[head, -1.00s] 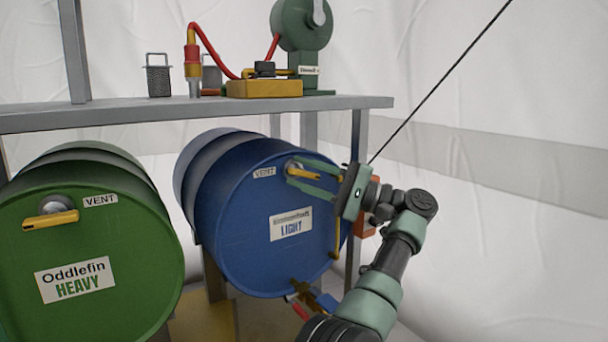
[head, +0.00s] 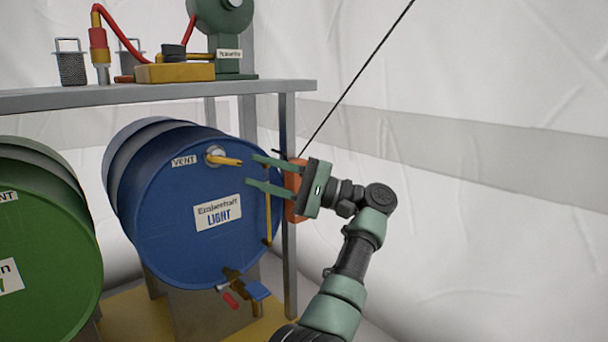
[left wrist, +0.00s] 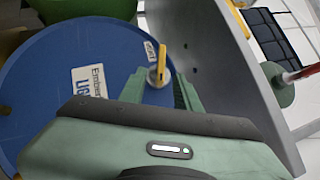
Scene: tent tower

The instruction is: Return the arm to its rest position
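My left gripper (head: 251,170) is open and empty in the head view, its two green fingers apart and pointing left. Its fingertips are just right of the yellow vent lever (head: 226,161) on the front of the blue LIGHT drum (head: 160,225), with a small gap between. In the left wrist view the yellow lever (left wrist: 161,64) and the blue drum (left wrist: 50,75) show beyond the green gripper body, which hides part of the drum. My right gripper is not in view.
A grey shelf post (head: 290,255) and an orange box (head: 294,192) stand close behind the gripper. The grey shelf (head: 150,96) above holds a yellow block (head: 175,73) and other gear. A green drum (head: 45,260) is at left. The right side by the white tent wall (head: 480,230) is clear.

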